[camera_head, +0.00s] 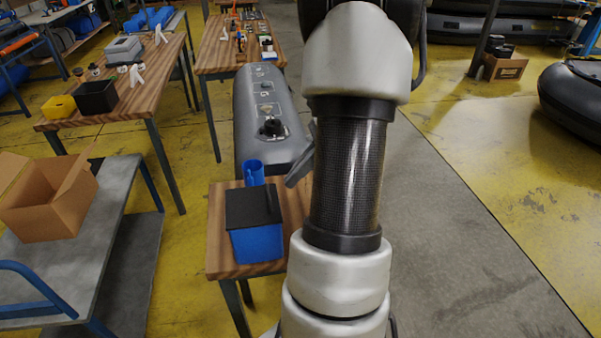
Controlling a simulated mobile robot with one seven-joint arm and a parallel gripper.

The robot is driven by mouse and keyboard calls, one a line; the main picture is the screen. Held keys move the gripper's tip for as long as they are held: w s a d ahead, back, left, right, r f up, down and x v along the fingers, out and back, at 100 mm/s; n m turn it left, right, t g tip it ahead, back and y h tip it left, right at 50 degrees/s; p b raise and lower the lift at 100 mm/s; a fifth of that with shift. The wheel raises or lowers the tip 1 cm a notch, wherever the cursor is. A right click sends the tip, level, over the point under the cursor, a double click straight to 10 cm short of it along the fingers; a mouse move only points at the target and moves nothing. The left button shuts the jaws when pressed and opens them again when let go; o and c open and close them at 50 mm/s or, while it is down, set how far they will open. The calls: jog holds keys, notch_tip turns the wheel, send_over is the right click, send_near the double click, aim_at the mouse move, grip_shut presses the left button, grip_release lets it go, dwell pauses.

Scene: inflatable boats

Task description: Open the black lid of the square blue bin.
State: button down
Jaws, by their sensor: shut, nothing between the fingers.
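The square blue bin (258,244) stands on the near end of a small wooden table. Its black lid (250,207) lies flat over the top, closed, with a raised strip near its right side. My arm comes down the middle of the picture, just right of the bin. A grey finger-like part of my gripper (300,167) shows at the arm's left edge, above and to the right of the lid and apart from it. The rest of my gripper is hidden behind the arm. It is shut and holds nothing.
A blue cup (253,172) stands just behind the bin. A grey inflatable piece (268,115) lies beyond the small table (225,262). An open cardboard box (48,205) is on a grey bench at left. Open floor lies to the right.

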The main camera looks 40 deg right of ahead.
jog(key=x, duration=0.6)
dwell(0.3)
